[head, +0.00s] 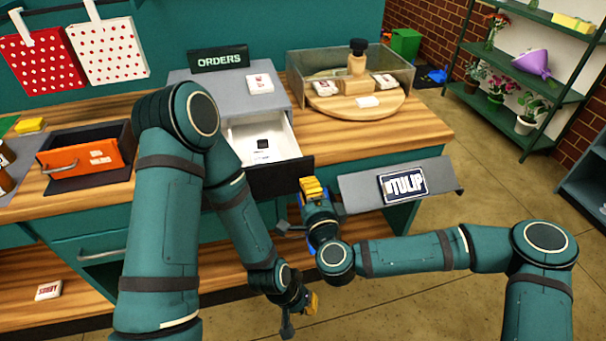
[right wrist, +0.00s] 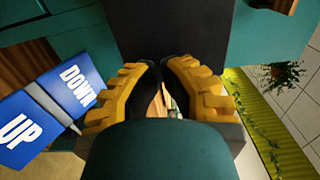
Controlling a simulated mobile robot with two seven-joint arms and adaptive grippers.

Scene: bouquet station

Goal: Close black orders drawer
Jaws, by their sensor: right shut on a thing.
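The black orders drawer (head: 280,179) stands pulled out below the grey cabinet (head: 236,87) with the ORDERS sign. Its white inside shows and holds a small white card with a dark square (head: 262,145). My right gripper (head: 313,188) is at the right end of the black front. In the right wrist view its yellow fingers (right wrist: 163,78) are close together just before a dark panel (right wrist: 170,30), shut on part of the drawer; the part gripped is mostly hidden. My left gripper (head: 303,308) hangs low in front of the counter, away from the drawer; its jaws are unclear.
A grey ledge with a TULIP sign (head: 403,184) sits right of the drawer. A clear-walled bin (head: 395,70) stands behind on the wooden counter. An orange drawer (head: 80,160) is at left. Blue UP and DOWN panels (right wrist: 45,115) show beside the right gripper.

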